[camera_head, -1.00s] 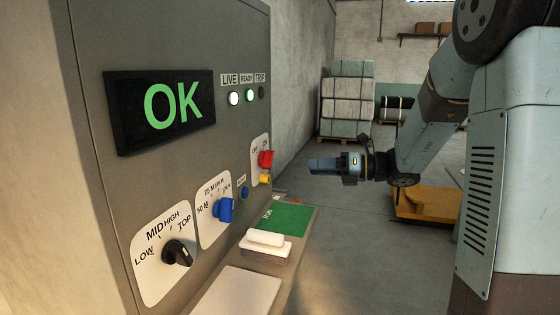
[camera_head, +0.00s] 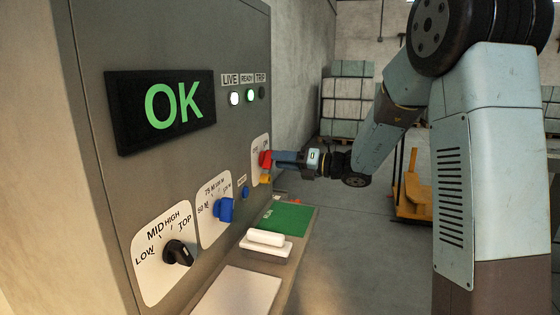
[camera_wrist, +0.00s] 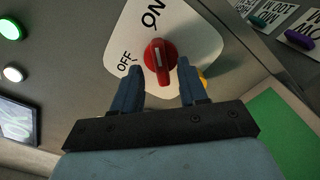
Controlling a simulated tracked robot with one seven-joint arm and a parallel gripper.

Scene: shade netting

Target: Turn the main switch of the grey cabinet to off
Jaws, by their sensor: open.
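The grey cabinet (camera_head: 235,60) fills the left of the head view. Its red main switch (camera_head: 265,157) sits on a white plate at the cabinet's right part. In the wrist view the red switch (camera_wrist: 160,56) has a white line lying towards the ON mark (camera_wrist: 153,14); the OFF mark (camera_wrist: 125,62) is to its left. My gripper (camera_head: 280,158) is at the switch in the head view. In the wrist view my gripper (camera_wrist: 161,68) is open, one blue finger on each side of the knob. I cannot tell whether the fingers touch it.
A yellow button (camera_head: 265,180) is just below the switch. A blue knob (camera_head: 225,210) and a black knob (camera_head: 179,253) are on the panel nearer me. A shelf with a green mat (camera_head: 285,218) and white block (camera_head: 265,238) juts out below.

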